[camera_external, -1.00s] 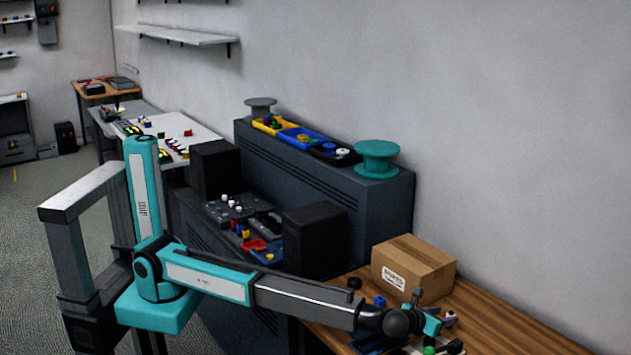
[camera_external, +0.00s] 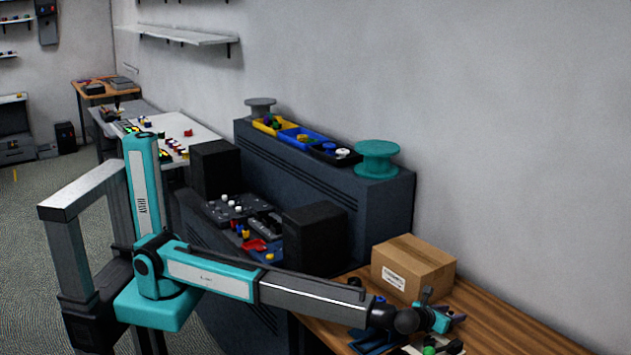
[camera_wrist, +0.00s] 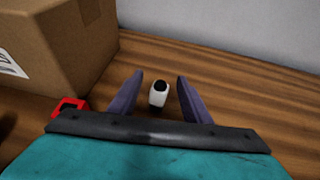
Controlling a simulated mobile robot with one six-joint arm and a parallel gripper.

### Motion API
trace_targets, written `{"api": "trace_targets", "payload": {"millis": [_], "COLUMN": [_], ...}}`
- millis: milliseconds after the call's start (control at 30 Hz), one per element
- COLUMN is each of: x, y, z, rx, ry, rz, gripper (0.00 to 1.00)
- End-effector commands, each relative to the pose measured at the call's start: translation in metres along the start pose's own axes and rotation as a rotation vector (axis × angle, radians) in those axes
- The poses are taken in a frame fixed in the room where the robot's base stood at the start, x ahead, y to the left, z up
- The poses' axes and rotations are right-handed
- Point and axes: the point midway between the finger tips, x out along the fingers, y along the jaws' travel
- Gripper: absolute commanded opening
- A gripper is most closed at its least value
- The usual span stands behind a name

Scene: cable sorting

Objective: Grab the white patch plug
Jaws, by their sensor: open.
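The white patch plug (camera_wrist: 158,95) has a dark end and lies on the wooden table. In the wrist view it sits between the two spread fingers of my gripper (camera_wrist: 159,92), with a gap on each side. My gripper is open and holds nothing. In the external view my gripper (camera_external: 454,318) is low over the table, to the right of the cardboard box's front corner. I cannot make out the white plug in the external view.
The cardboard box (camera_wrist: 55,50) stands close on the left in the wrist view, with a red piece (camera_wrist: 70,106) near its base. In the external view a green-and-black item (camera_external: 430,349) lies near the table's front. The wood (camera_external: 510,335) to the right is clear.

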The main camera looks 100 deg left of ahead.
Motion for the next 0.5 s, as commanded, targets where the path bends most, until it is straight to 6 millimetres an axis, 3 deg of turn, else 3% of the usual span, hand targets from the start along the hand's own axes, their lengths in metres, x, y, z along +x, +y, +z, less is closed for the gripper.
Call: {"api": "trace_targets", "payload": {"millis": [100, 367, 500], "x": [-0.0001, -0.0001, -0.0002], "y": [0.0, 0.0, 0.0], "z": [0.0001, 0.0001, 0.0003], "rx": [0.0, 0.0, 0.0], "ry": [0.0, 0.0, 0.0], "rz": [0.0, 0.0, 0.0], "gripper": [0.42, 0.0, 0.0]}}
